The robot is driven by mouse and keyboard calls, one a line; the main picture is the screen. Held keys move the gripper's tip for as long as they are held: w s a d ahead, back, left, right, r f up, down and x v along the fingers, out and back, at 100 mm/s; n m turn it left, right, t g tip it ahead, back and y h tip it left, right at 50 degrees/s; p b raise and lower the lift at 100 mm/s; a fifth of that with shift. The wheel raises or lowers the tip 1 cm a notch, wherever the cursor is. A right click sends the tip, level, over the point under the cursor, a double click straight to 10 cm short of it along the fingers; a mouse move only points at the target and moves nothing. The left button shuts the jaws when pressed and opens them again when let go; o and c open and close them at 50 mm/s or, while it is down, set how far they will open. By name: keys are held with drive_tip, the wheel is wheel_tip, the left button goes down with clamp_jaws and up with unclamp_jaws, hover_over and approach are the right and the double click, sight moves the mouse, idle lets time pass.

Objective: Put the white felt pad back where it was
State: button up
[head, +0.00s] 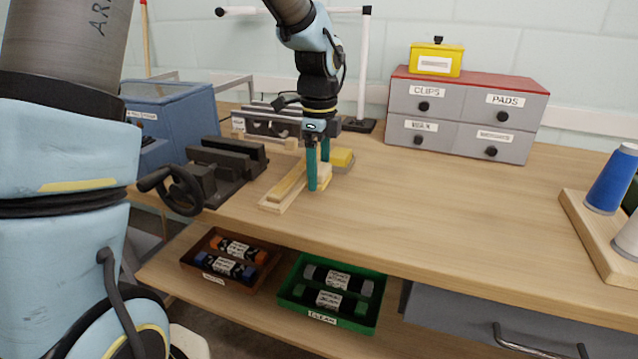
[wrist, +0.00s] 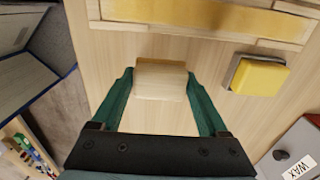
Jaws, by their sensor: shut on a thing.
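My gripper (head: 318,176) is over the workbench, its teal fingers pointing down beside a wooden board. In the wrist view the fingers (wrist: 160,82) are closed on the two sides of a pale cream block, which I take to be the white felt pad (wrist: 161,79). Its upper part looks tan and its lower part whiter. In the head view the pad (head: 325,174) is mostly hidden by the fingers. I cannot tell whether it touches the bench. A yellow pad with a grey edge (head: 342,157) lies just right of the gripper; it also shows in the wrist view (wrist: 258,76).
The wooden board (head: 272,205) lies at the bench's front edge, beside a black vise (head: 215,172). A grey drawer cabinet (head: 462,112) labelled CLIPS and PADS stands behind, a yellow box (head: 436,59) on top. Spools stand far right. The bench's middle right is clear.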

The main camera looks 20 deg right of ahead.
sight(319, 183)
drive_tip(key=shift+f, duration=1.6)
drive_tip(key=shift+f, duration=0.15)
drive_tip(key=o, duration=1.2)
wheel_tip(319, 183, up, 12)
drive_tip(key=shift+r, duration=0.2)
